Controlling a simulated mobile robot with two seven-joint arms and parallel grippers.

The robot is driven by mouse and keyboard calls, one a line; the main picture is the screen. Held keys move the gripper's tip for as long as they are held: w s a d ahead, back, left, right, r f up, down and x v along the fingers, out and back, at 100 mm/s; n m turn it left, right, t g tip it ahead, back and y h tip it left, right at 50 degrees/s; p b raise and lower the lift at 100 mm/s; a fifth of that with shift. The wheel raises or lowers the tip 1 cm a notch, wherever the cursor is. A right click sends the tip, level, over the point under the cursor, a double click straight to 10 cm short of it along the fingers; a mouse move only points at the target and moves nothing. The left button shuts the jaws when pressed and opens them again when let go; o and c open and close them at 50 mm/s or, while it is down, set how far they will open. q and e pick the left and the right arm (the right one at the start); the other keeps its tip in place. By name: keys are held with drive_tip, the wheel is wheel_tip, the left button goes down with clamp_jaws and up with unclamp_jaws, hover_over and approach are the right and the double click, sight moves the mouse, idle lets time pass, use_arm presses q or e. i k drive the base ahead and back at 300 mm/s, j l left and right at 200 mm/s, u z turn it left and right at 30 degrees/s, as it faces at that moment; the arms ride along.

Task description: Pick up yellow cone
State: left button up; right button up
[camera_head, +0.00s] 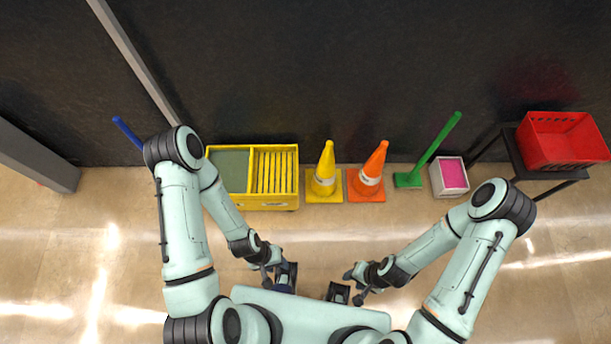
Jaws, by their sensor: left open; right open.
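The yellow cone (325,173) stands upright on the floor against the dark wall, with a pale band around its middle and a square yellow base. My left gripper (275,271) is open and empty, low in the view, below and left of the cone and well apart from it. My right gripper (356,286) is open and empty, below and a little right of the cone, also apart from it. The cone is fully visible and nothing covers it.
An orange cone (370,174) stands close on the right and a yellow cart (272,204) close on the left. A green broom (436,149), a white box (435,178) with pink contents and a red crate (555,140) on a dark table are further right. The floor before the cones is clear.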

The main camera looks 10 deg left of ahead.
sight(323, 183)
drive_tip(key=i+l+u, duration=0.1)
drive_tip(key=u, duration=0.35)
drive_tip(key=l+u, duration=0.45)
drive_tip(key=i+l+u, duration=0.1)
drive_tip(key=u, duration=0.35)
drive_tip(key=l+u, duration=0.65)
drive_tip(key=l, duration=0.25)
